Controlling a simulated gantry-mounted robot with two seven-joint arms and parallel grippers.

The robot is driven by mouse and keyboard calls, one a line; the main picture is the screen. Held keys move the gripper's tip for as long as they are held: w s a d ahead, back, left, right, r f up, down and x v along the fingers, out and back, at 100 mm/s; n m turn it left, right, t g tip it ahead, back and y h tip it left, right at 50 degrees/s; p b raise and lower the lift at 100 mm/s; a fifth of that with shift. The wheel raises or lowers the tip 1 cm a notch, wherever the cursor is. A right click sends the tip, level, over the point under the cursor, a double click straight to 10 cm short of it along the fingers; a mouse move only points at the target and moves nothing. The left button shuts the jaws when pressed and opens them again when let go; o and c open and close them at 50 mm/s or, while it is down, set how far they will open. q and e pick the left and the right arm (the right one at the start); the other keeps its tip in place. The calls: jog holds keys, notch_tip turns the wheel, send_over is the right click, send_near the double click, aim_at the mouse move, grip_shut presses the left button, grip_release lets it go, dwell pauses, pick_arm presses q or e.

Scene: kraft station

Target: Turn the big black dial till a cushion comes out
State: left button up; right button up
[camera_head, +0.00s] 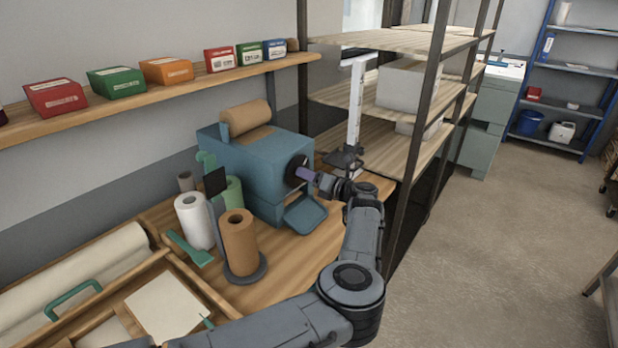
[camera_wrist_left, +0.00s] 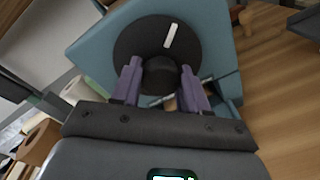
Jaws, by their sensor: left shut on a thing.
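The blue machine (camera_head: 250,160) stands on the wooden bench with a brown paper roll (camera_head: 245,117) on top. Its big black dial (camera_head: 294,172) is on the side facing my left arm. In the left wrist view the dial (camera_wrist_left: 140,42) is a black disc with a white mark near its upper right and a round knob (camera_wrist_left: 162,76) at its middle. My left gripper (camera_head: 310,176) has purple fingers, and they are shut on the knob, one on each side, in the left wrist view (camera_wrist_left: 163,84). A blue tray (camera_head: 305,215) sits below the dial. I see no cushion. My right gripper is not in view.
A brown roll on a stand (camera_head: 239,245), a white roll (camera_head: 195,222) and a green roll (camera_head: 229,195) stand left of the machine. A shelving rack (camera_head: 410,110) rises close to the right of my left arm. Open floor lies further right.

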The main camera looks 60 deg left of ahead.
pick_arm(q)
jog(key=shift+w+f+m+g+h+b, duration=0.2)
jog(key=shift+m+b, duration=0.3)
jog(key=shift+m, duration=1.8)
jog(key=shift+s+r+m+g+h+b, duration=0.1)
jog(key=shift+m+g+b, duration=0.3)
jog(key=shift+m, duration=1.9)
jog(key=o, duration=1.1)
jog(key=shift+c, duration=0.2)
jog(key=v, duration=1.1)
